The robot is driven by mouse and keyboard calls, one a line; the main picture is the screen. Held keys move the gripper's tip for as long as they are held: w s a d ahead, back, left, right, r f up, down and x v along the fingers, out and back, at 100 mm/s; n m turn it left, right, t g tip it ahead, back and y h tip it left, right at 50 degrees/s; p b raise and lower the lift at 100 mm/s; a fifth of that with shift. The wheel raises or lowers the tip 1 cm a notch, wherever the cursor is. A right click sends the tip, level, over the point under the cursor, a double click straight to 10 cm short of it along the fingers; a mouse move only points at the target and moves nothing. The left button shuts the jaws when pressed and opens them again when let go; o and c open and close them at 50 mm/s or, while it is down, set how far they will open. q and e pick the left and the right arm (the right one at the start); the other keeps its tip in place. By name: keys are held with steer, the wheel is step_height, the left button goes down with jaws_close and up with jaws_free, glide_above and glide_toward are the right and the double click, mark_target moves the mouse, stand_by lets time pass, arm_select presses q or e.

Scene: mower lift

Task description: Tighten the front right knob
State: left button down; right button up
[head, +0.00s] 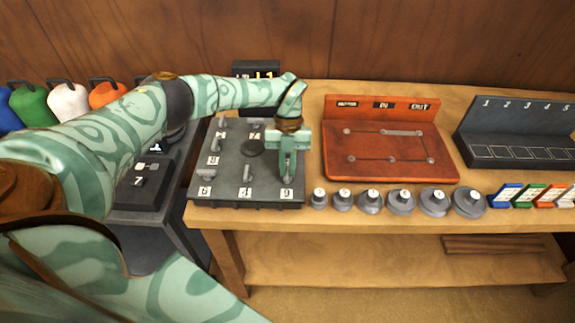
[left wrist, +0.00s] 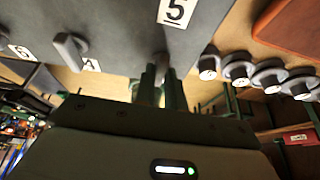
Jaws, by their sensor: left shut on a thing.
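A dark grey panel (head: 229,150) lies on the wooden bench, with several grey knobs on it and white number labels beside them. My left gripper (head: 286,172) points down at the panel's front right corner, just behind a label (head: 286,194). It is shut on the front right knob (left wrist: 159,91); in the left wrist view the two fingers (left wrist: 162,88) stand on either side of it, and it is mostly hidden. Another knob (head: 247,172) stands to the left along the front edge; one knob also shows at left in the left wrist view (left wrist: 70,48). My right gripper is not in view.
A red-orange board (head: 385,170) stands right of the panel. A row of grey weights (head: 371,202) lines the bench front. A small display (head: 256,70) stands behind the panel. A dark numbered rack (head: 515,130) is at far right; jugs (head: 68,99) are at left.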

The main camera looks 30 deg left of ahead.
arm_select(q)
steer(key=c, duration=1.5)
jaws_free()
steer(key=shift+o, duration=0.2)
steer(key=v, duration=1.6)
steer(key=shift+r, duration=0.2)
steer(key=shift+d, duration=0.1)
